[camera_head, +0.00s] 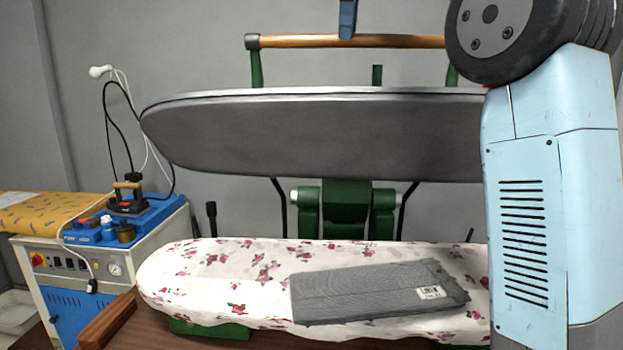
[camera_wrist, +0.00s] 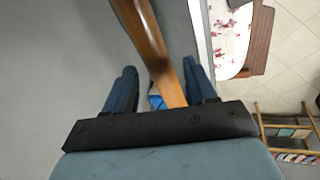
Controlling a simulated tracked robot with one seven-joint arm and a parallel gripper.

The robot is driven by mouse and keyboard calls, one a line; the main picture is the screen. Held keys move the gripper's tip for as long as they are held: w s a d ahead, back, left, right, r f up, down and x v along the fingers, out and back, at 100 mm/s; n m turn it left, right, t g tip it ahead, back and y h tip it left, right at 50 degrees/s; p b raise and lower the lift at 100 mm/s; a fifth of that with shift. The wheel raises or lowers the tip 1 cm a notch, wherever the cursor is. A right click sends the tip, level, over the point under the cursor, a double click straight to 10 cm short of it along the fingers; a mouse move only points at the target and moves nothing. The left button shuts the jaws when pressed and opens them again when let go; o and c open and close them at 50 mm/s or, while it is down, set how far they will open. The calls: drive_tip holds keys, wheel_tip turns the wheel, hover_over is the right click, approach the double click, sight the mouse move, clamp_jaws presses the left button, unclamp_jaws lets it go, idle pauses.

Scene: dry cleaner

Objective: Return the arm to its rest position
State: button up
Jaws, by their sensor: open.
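My gripper (camera_wrist: 159,68) shows in the wrist view with its two blue fingers apart. The press's wooden handle bar (camera_wrist: 142,28) runs between or past the fingers; I cannot tell whether they touch it. In the head view a blue tip of my gripper (camera_head: 347,18) is at the top, at the middle of the wooden handle bar (camera_head: 400,41). My light blue arm (camera_head: 525,210) fills the right side and hides the right end of the press.
The press's grey upper plate (camera_head: 310,135) is raised above the floral padded board (camera_head: 215,275). A folded grey garment (camera_head: 375,290) with a white label lies on the board. A blue and white steam unit (camera_head: 75,275) with an iron (camera_head: 128,200) and cords stands left.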

drive_tip(key=s+d+m+t, duration=0.1)
drive_tip(key=s+d, duration=0.2)
drive_tip(key=s, duration=0.2)
drive_tip(key=s+d+f+m, duration=0.3)
drive_tip(key=s+f, duration=0.5)
drive_tip(key=f, duration=0.4)
drive_tip(key=s+d+f+m, duration=0.4)
drive_tip(key=s+f+m, duration=0.2)
drive_tip(key=s+f, duration=0.3)
drive_tip(key=s+d+f+m, duration=0.4)
drive_tip(key=s+f, duration=0.4)
drive_tip(key=f, duration=0.9)
drive_tip(key=shift+s+m+t, duration=0.4)
